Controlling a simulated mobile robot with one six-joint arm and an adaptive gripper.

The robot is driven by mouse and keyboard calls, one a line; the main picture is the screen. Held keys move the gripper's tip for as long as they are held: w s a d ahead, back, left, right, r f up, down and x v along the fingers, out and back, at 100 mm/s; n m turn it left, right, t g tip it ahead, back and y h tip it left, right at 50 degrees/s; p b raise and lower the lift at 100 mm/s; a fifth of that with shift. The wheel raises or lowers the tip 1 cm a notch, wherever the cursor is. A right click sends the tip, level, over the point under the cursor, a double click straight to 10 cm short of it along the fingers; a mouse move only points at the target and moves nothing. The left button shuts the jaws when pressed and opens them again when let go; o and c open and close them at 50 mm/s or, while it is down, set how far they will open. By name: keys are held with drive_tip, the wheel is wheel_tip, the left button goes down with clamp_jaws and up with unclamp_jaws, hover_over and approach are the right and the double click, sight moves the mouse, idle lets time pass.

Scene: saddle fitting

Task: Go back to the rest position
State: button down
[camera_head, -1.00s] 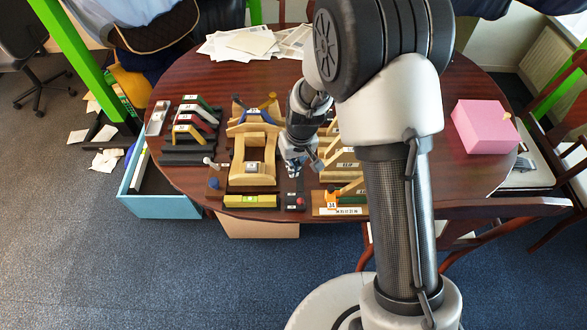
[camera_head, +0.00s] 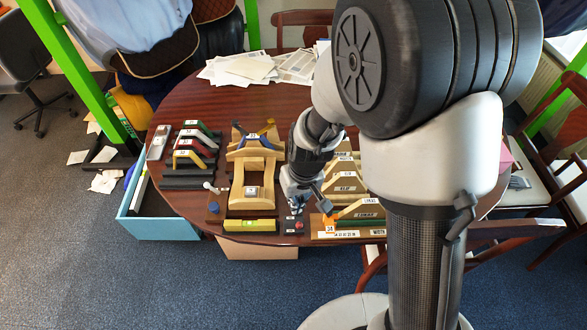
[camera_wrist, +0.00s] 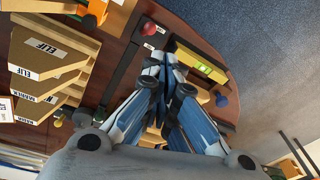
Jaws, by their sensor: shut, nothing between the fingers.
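My gripper (camera_head: 297,203) is shut and empty. In the head view it hangs over the front part of the round table, between a wooden saddle stand and a group of labelled wooden pieces. In the wrist view my gripper (camera_wrist: 165,62) shows with its fingertips together, near a small dark box with a red button (camera_wrist: 148,28). This red-button box (camera_head: 293,226) also shows in the head view, just in front of the fingers. Whether the fingertips touch anything cannot be told.
The wooden saddle stand (camera_head: 240,190) is left of my gripper, with a yellow-green level (camera_head: 250,225) before it. Labelled wooden pieces (camera_head: 347,184) stand close on the right. Small coloured saddles (camera_head: 190,153) are farther left. Papers (camera_head: 240,68) lie at the back. The table's (camera_head: 190,93) back left is bare.

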wheel_tip(320, 180, up, 9)
drive_tip(key=s+d+t, duration=0.1)
drive_tip(key=d, duration=0.2)
drive_tip(key=s+d+r+m+t, duration=0.1)
drive_tip(key=s+d+r, duration=0.3)
drive_tip(key=s+r, duration=0.3)
drive_tip(key=s+d+r+m+t+h, duration=0.1)
drive_tip(key=s+d+r+m, duration=0.1)
drive_tip(key=s+d+r, duration=0.2)
drive_tip(key=s+r, duration=0.3)
drive_tip(key=s, duration=0.2)
drive_tip(key=shift+r+t, duration=0.3)
drive_tip(key=shift+r, duration=0.1)
drive_tip(key=shift+d, duration=0.1)
